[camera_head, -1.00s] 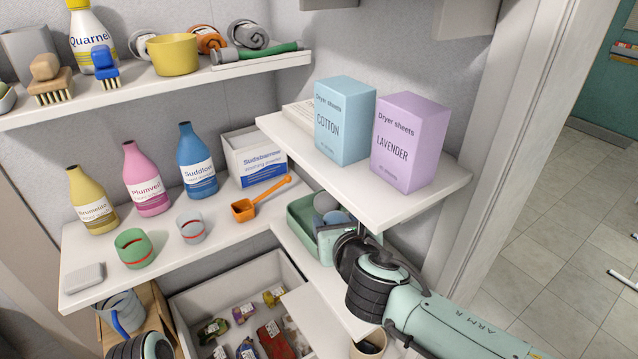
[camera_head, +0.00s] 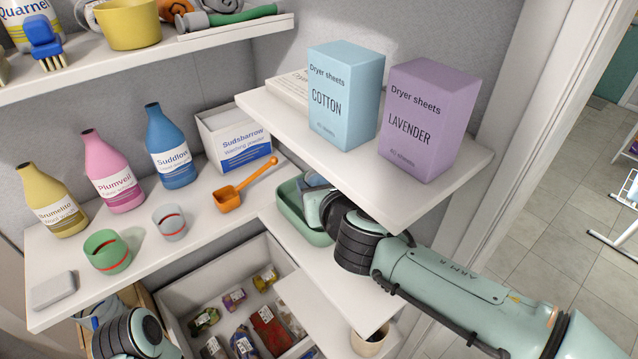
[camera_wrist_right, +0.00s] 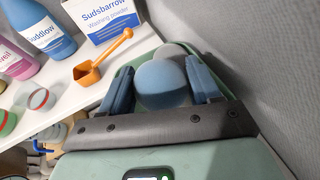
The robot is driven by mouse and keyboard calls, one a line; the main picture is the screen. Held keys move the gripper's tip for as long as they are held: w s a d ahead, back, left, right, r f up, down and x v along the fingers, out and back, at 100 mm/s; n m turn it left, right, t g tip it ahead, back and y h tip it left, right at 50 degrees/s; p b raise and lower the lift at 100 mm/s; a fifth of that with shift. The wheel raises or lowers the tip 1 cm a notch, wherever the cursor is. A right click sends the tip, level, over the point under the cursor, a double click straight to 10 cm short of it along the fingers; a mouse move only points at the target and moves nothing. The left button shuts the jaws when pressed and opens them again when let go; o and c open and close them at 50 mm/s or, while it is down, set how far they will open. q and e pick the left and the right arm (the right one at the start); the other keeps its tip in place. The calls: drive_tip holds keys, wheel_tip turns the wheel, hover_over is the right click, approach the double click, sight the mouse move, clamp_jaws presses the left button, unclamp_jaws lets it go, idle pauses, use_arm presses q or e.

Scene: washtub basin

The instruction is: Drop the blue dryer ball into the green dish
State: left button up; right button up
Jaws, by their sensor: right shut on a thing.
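The blue dryer ball (camera_wrist_right: 164,86) is between the two blue fingers of my right gripper (camera_wrist_right: 160,82), which is shut on it. A green open-topped tray (camera_head: 291,207) stands on the lower right shelf, its rim (camera_wrist_right: 122,76) showing around the fingers in the wrist view. A grey ball (camera_wrist_right: 174,51) lies just beyond the blue one. In the head view my right gripper (camera_head: 314,197) is at the tray, and hides the balls. A small round green cup (camera_head: 107,251) with a red line stands at the left of the shelf. My left gripper's fingers are out of sight.
An upper shelf (camera_head: 400,197) with cotton (camera_head: 345,95) and lavender (camera_head: 428,120) boxes overhangs my right forearm. An orange scoop (camera_head: 243,185), a grey cup (camera_head: 169,221), bottles and a powder box (camera_head: 233,138) stand left of the tray.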

drive_tip(key=shift+w+f, duration=0.4)
drive_tip(key=shift+w, duration=0.1)
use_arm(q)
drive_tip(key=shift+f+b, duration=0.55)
use_arm(e)
drive_tip(key=shift+s+f, duration=0.15)
drive_tip(key=shift+f, duration=0.2)
drive_tip(key=o, duration=1.2)
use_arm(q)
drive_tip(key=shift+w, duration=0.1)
use_arm(e)
drive_tip(key=shift+o, duration=0.2)
drive_tip(key=shift+f, duration=0.1)
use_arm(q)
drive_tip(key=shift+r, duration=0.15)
